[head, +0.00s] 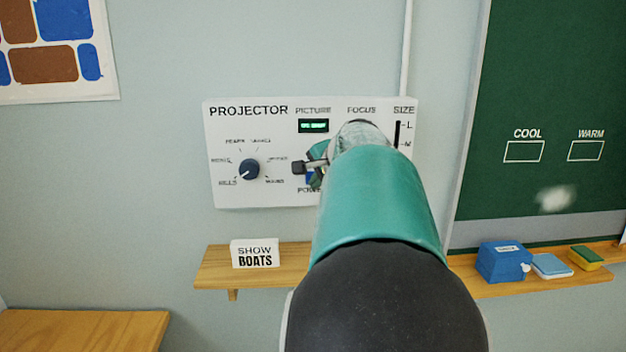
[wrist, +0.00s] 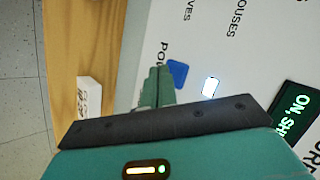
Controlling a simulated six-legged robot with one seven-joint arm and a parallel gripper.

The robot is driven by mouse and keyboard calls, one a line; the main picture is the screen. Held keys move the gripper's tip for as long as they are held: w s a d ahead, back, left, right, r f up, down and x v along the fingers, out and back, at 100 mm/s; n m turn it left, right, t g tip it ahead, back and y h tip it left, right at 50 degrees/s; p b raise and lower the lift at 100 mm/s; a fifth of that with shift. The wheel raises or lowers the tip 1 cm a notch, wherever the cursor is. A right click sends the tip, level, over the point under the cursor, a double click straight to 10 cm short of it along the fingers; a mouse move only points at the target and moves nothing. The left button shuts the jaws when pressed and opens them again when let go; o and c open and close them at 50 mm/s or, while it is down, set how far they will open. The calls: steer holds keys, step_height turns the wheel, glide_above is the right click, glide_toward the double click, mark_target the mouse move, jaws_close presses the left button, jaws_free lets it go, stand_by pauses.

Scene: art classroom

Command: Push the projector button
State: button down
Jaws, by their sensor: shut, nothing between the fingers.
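The white projector panel (head: 228,190) is fixed to the wall. Its blue power button (head: 310,178) is mostly hidden behind my gripper in the head view, above the partly covered POWER label. In the wrist view the blue button (wrist: 178,73) shows just right of my fingertips, with a lit white lamp (wrist: 210,88) beside it. My gripper (wrist: 156,72) is shut and empty, its tips close to the panel by the button. I cannot tell whether they touch. A green-lit display (head: 313,126) sits under PICTURE; in the wrist view its text begins "ON, SH".
A dark blue dial (head: 249,169) is left of the button and a SIZE slider (head: 397,134) right. Below, a wooden shelf (head: 215,270) holds a SHOW BOATS sign (head: 255,253), a blue box (head: 502,262) and sponges. A green chalkboard (head: 545,80) is at right.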

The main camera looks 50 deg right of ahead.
steer(key=shift+s+a, duration=0.15)
steer(key=shift+a, duration=0.05)
steer(key=s+a, duration=0.3)
steer(key=shift+a, duration=0.3)
stand_by(0.4)
steer(key=shift+a, duration=0.1)
